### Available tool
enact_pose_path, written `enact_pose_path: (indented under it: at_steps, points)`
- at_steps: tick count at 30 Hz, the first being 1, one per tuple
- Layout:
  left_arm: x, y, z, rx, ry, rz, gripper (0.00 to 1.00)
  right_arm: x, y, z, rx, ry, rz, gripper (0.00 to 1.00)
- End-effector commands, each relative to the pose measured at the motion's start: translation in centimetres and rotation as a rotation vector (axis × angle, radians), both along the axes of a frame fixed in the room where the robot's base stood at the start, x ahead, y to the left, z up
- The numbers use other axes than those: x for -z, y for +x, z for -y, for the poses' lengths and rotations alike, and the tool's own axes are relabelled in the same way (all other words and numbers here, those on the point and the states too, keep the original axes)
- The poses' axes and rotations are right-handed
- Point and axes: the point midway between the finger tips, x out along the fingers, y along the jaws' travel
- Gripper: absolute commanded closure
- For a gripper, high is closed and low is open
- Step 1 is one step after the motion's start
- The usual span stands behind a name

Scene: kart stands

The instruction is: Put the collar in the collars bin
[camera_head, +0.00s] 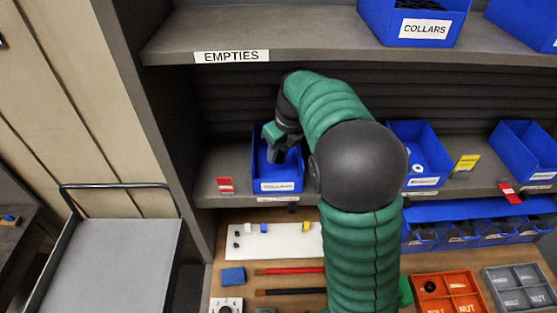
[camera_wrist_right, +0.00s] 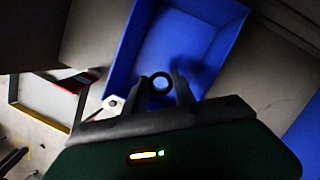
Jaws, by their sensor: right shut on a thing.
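My right gripper (camera_head: 273,152) reaches over a blue bin (camera_head: 278,187) on the middle shelf, at the left. In the wrist view the right gripper (camera_wrist_right: 162,84) is shut on a small dark ring, the collar (camera_wrist_right: 161,96), held between the fingertips above the blue bin (camera_wrist_right: 120,60). That bin looks empty where its floor shows; its front label is too small to read surely. Another blue bin labelled COLLARS (camera_head: 392,30) stands on the upper shelf and holds dark parts. My left gripper is not in view.
The upper shelf (camera_head: 300,30) carries an EMPTIES label and overhangs the middle shelf. Another blue bin (camera_head: 425,165) with parts stands right of my arm. A red card (camera_head: 225,185) stands left of the bin. Trays and tools lie on the bench below. A cart (camera_head: 110,260) stands left.

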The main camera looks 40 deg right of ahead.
Motion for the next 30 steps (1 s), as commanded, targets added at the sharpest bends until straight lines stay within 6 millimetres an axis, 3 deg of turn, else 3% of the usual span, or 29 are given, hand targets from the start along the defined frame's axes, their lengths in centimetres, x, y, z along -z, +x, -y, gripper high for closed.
enact_pose_path:
  at_steps: [1,13,15,23,24,29,30]
  points:
    - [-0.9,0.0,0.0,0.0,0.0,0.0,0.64,-0.3,0.7,0.7,0.004,0.001,-0.003,1.0]
    - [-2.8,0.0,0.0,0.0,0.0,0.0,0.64,6.1,0.2,0.3,0.002,0.004,-0.004,1.0]
    - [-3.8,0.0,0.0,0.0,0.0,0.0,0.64,6.4,0.5,0.6,0.003,0.002,-0.002,1.0]
    - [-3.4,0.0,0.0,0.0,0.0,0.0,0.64,7.1,0.7,0.6,0.001,0.001,0.001,1.0]
    - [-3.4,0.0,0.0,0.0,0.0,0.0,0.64,7.2,0.7,0.6,0.001,0.001,0.0,0.68]
    - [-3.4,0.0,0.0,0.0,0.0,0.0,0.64,7.1,0.7,0.6,0.001,0.001,0.0,0.47]
    - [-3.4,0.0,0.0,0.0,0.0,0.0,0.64,7.1,0.7,0.6,0.001,0.001,0.0,0.47]
